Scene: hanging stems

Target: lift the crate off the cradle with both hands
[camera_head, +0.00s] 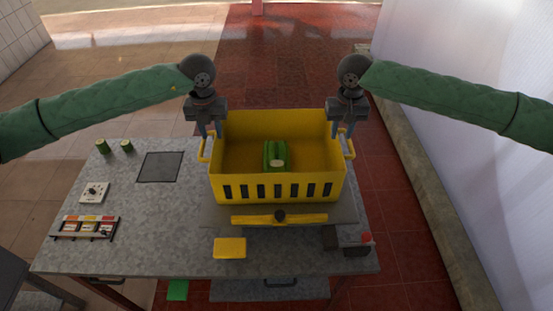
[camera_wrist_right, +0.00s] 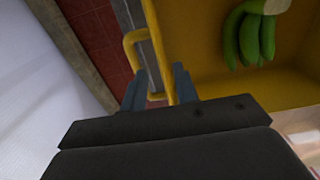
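The yellow crate (camera_head: 230,187) sits level on a grey cradle (camera_head: 345,214) on the table, with slots along its near wall. A green bundle (camera_head: 275,155) lies inside; it also shows in the right wrist view (camera_wrist_right: 250,35). My left gripper (camera_head: 210,130) is open, pointing down at the crate's left handle (camera_head: 203,150). My right gripper (camera_head: 343,131) is open at the right handle (camera_head: 349,148). In the right wrist view its fingers (camera_wrist_right: 160,88) stand apart, with the yellow handle (camera_wrist_right: 127,50) and crate wall near and between them. Contact cannot be told.
A yellow bar (camera_head: 255,220) with a dark knob lies before the crate. The grey table (camera_head: 150,255) also holds a yellow block (camera_head: 230,248), a rack (camera_head: 85,228), a white switch box (camera_head: 94,192), a dark pad (camera_head: 160,167) and green pieces (camera_head: 102,146). A white wall (camera_head: 460,90) stands right.

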